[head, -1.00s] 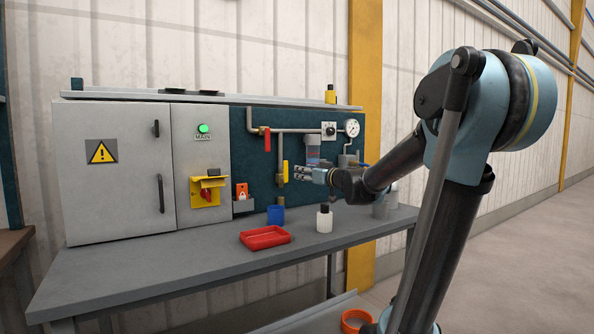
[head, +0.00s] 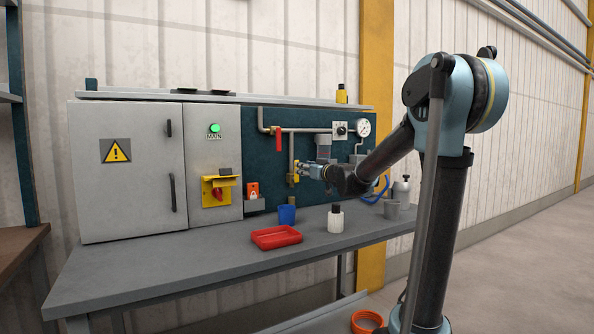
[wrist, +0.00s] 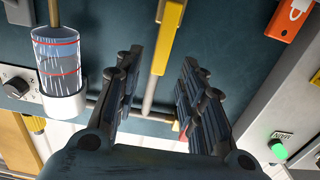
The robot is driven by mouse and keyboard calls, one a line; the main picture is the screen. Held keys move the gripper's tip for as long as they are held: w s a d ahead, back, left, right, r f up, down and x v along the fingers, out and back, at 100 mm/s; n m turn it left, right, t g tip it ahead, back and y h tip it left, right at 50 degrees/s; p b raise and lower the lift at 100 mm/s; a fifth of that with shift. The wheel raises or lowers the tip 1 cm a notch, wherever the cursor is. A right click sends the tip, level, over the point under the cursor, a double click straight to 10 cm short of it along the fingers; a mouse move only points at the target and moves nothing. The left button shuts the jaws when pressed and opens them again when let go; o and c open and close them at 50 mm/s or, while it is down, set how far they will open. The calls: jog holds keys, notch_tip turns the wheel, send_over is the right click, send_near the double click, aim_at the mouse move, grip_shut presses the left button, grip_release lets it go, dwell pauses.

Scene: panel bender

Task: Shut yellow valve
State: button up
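The yellow valve (head: 292,179) is on the vertical pipe of the teal panel. In the wrist view its yellow handle (wrist: 167,42) lies along the line of the pipe. My gripper (head: 303,169) is close in front of the valve, and part of the handle looks covered by it in the head view. In the wrist view my gripper (wrist: 161,60) is open, with the handle showing between its two fingertips. The handle looks farther off than the tips; I see no contact. The gap's depth is hard to tell.
A red valve handle (head: 278,139) hangs left of the pipe. A clear filter bowl (wrist: 57,55) and a knob (wrist: 16,87) are beside the valve.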

jog(key=shift+x, duration=3.6)
grip_shut()
